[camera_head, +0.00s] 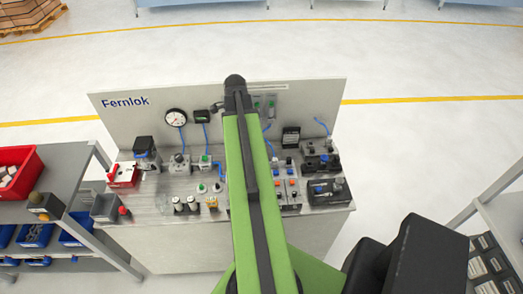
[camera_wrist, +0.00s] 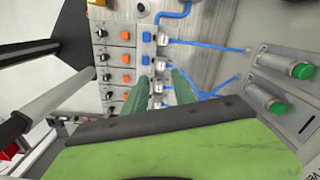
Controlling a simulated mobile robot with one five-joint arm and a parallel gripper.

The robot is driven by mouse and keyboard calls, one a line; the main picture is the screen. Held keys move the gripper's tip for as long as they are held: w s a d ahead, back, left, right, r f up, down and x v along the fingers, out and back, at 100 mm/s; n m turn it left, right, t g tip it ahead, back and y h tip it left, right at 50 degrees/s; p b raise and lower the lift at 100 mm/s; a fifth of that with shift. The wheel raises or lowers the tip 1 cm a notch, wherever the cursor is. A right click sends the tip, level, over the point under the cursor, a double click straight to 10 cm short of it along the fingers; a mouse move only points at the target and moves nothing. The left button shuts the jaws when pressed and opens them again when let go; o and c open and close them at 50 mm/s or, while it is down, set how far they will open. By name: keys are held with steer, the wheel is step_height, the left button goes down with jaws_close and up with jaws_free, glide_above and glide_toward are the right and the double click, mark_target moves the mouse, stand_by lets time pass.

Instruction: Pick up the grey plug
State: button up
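I cannot single out the grey plug for certain. In the wrist view, a row of small silver-grey fittings (camera_wrist: 162,39), some with blue tubes, runs along a block with blue and orange buttons. My gripper (camera_wrist: 158,76) shows there as two green fingers standing apart, with part of this row seen between them. I see nothing clearly held, and cannot tell how far the fingertips are from the fittings. In the head view, my green arm reaches over the middle of the grey workbench (camera_head: 150,209) and hides my gripper and what lies under it.
The bench's back panel (camera_head: 117,119) carries a round gauge (camera_head: 176,117). A black device (camera_head: 325,192) sits at the bench's right. A side shelf with a red bin (camera_head: 17,171) and blue bins (camera_head: 37,234) stands at the left. In the wrist view, green buttons (camera_wrist: 302,70) are at the right.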

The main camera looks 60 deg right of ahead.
steer(key=s+d+r+m+p, duration=0.1)
steer(key=s+d+r+m, duration=0.1)
steer(key=s+d+m, duration=0.3)
steer(key=shift+n, duration=0.6)
steer(key=f+b, duration=1.2)
steer(key=shift+s+f+b, duration=0.2)
steer(key=shift+s+b, duration=0.1)
steer(key=shift+b, duration=0.05)
steer(key=f+b, duration=0.5)
steer(key=shift+s+f, duration=0.15)
steer(key=shift+s, duration=0.15)
steer(key=shift+r, duration=0.2)
steer(key=shift+c, duration=0.3)
jaws_close()
